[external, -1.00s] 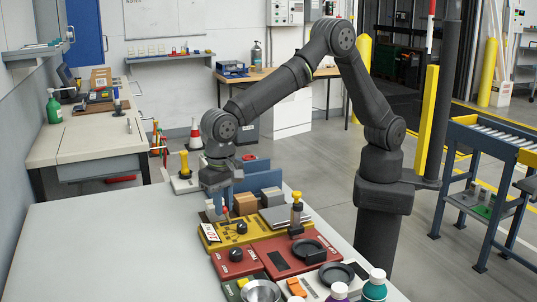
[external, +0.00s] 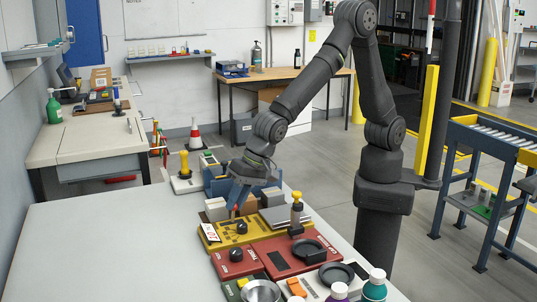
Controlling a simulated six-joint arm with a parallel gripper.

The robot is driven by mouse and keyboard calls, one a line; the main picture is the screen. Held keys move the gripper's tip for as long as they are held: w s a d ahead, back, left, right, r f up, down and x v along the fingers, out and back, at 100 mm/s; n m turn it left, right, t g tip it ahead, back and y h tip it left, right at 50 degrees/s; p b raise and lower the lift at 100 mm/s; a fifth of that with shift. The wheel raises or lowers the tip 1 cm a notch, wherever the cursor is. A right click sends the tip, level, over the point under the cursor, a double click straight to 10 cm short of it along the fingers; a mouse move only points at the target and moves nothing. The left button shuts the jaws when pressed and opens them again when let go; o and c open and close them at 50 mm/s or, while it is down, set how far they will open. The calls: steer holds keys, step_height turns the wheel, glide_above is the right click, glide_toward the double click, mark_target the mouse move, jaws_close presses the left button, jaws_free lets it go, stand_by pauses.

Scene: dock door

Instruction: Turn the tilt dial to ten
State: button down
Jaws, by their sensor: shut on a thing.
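A yellow control panel (external: 262,233) lies on the grey table, with a black dial (external: 242,228) on its near part. A second black dial (external: 236,255) sits on the dark red panel (external: 226,266) in front. The labels are too small to read, so I cannot tell which one is the tilt dial. My gripper (external: 235,209) slants down over the yellow panel's back left. It is shut on a small red-topped piece (external: 236,209), behind the dial and apart from it. The fingers partly hide that piece.
A white card with red marks (external: 209,232) stands at the yellow panel's left edge. A yellow-topped post (external: 297,208) stands at its right. Bottles (external: 375,285) and bowls crowd the front right. The table's left side is clear.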

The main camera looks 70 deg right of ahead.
steer(key=shift+s+d+t+y, duration=0.2)
steer(key=shift+t+y, duration=0.1)
steer(key=shift+s+d+f+t+y, duration=0.25)
steer(key=shift+s+d+t+y, duration=0.1)
steer(key=shift+t+y, duration=0.15)
stand_by(0.7)
steer(key=shift+s, duration=0.25)
stand_by(1.1)
steer(key=c, duration=1.3)
jaws_free()
steer(key=shift+d+r, duration=0.1)
